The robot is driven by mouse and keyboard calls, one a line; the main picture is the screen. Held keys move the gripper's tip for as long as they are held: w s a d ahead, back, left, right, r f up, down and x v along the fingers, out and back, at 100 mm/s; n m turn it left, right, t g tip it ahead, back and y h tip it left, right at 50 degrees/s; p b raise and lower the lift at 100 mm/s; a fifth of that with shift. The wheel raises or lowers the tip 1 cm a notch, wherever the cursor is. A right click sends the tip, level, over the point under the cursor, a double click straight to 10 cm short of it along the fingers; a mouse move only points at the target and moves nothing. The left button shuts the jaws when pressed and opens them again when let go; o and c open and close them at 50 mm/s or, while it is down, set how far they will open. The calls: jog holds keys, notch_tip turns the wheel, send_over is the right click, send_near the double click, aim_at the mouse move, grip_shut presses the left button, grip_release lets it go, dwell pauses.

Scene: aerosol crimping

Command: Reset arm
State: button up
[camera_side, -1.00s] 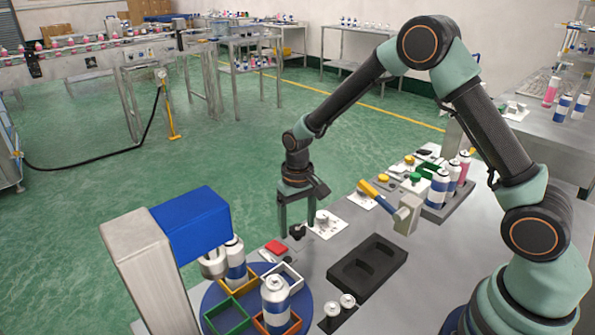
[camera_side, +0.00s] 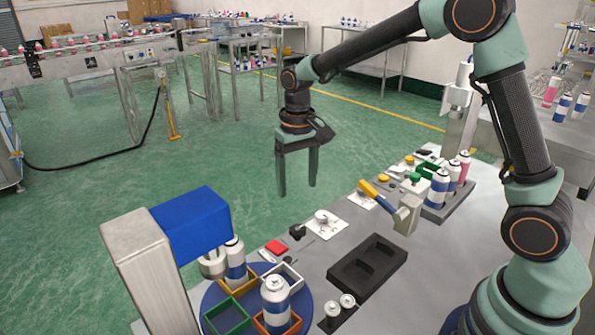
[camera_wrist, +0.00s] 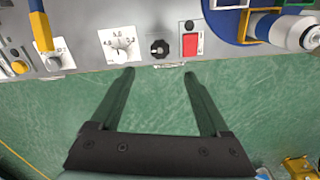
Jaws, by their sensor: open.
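My gripper (camera_side: 297,192) is raised in the side view, pointing down beyond the far edge of the bench. Its two long fingers are spread and hold nothing. In the wrist view my gripper (camera_wrist: 160,72) also shows open, with green floor between the fingers. A black knob (camera_side: 297,231) stands on the bench's far edge, below and apart from the fingertips. It also shows in the wrist view (camera_wrist: 160,48), just beyond the fingertips. A red button (camera_side: 276,247) lies beside it. A dial on a white plate (camera_side: 325,220) is on its other side.
A blue turntable (camera_side: 215,292) with coloured holders and cans stands under the blue-headed machine (camera_side: 190,225). A yellow-handled lever (camera_side: 372,193), an empty dark tray (camera_side: 367,265) and a can rack (camera_side: 450,205) are on the bench. Space around my raised gripper is clear.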

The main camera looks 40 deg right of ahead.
jog(key=shift+r, duration=0.15)
jog(key=s+d+r+n+t, duration=0.1)
jog(key=s+r+t, duration=0.1)
jog(key=s+r, duration=0.3)
jog(key=s+d+r+n+t, duration=0.1)
jog(key=s+r, duration=0.4)
jog(key=s, duration=0.6)
jog(key=d+t, duration=0.1)
jog(key=t, duration=0.1)
jog(key=shift+d+t, duration=0.25)
jog(key=shift+t, duration=0.05)
